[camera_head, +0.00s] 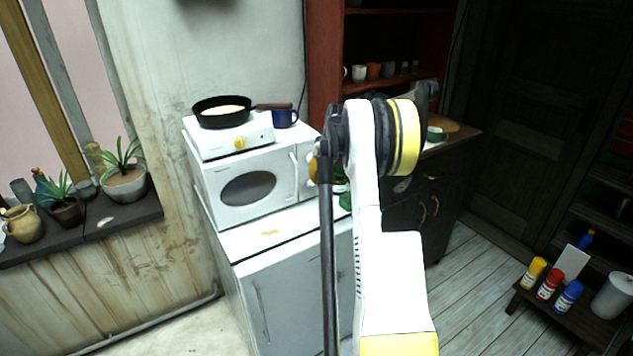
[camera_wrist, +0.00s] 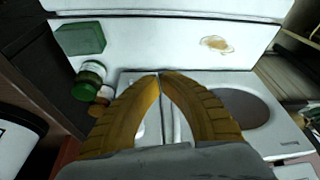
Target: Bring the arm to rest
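My arm (camera_head: 388,265) rises through the middle of the head view, bent at a joint with a yellow band. My gripper (camera_wrist: 160,77) shows in the wrist view with its two yellow fingers curved together at the tips. Nothing shows between the fingertips. The fingers are in front of the white microwave (camera_wrist: 210,88), which also stands left of my arm in the head view (camera_head: 213,183). In the head view my gripper is mostly hidden behind the arm.
A hot plate (camera_head: 212,143) with a black pan (camera_head: 203,108) and a blue mug (camera_head: 285,118) sit on the microwave. A white cabinet (camera_head: 290,290) stands below. A green-lidded jar (camera_wrist: 86,88) is near the fingers. Paint bottles (camera_head: 549,284) stand at right.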

